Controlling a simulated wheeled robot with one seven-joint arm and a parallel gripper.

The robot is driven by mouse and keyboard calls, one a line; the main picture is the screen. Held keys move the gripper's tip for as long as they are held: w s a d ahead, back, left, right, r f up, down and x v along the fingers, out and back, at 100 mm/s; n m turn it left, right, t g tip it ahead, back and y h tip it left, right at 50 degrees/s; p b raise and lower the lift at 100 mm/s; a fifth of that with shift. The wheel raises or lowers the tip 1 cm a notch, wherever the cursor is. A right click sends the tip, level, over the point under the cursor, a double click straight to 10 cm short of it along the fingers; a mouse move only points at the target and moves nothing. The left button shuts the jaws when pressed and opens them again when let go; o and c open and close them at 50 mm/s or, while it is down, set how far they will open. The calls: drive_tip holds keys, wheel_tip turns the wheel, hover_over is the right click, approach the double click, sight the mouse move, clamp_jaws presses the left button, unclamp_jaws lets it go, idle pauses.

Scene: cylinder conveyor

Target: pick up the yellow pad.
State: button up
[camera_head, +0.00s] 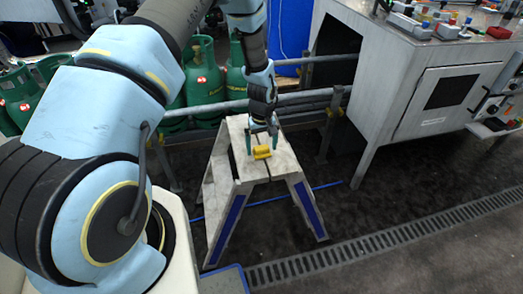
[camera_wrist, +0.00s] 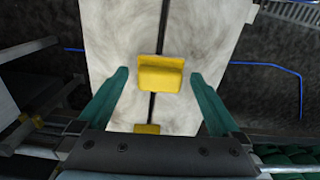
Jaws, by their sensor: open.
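The yellow pad (camera_head: 262,152) lies on top of the pale step stand (camera_head: 222,165), over the dark slot that runs along its top. In the wrist view the yellow pad (camera_wrist: 160,75) sits ahead of and between the two green fingers. A second yellow piece (camera_wrist: 147,128) shows lower down, close to the gripper's palm and partly hidden by it. My gripper (camera_head: 263,138) is over the stand, close to the pad; in the wrist view my gripper (camera_wrist: 162,80) is open, with a gap on each side of the pad. I cannot tell whether a finger touches the stand.
Green gas cylinders (camera_head: 205,75) stand behind a grey rail (camera_head: 305,95) at the back. A metal cabinet (camera_head: 400,85) with small parts on top stands at the right. A floor grate (camera_head: 390,235) and blue tubing (camera_head: 268,202) lie near the stand.

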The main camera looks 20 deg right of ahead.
sight(262, 148)
drive_tip(key=c, duration=1.4)
drive_tip(key=shift+o, duration=0.2)
drive_tip(key=shift+r, duration=0.1)
wheel_tip(262, 148, up, 10)
drive_tip(key=b, duration=0.2)
drive_tip(key=shift+b, duration=0.3)
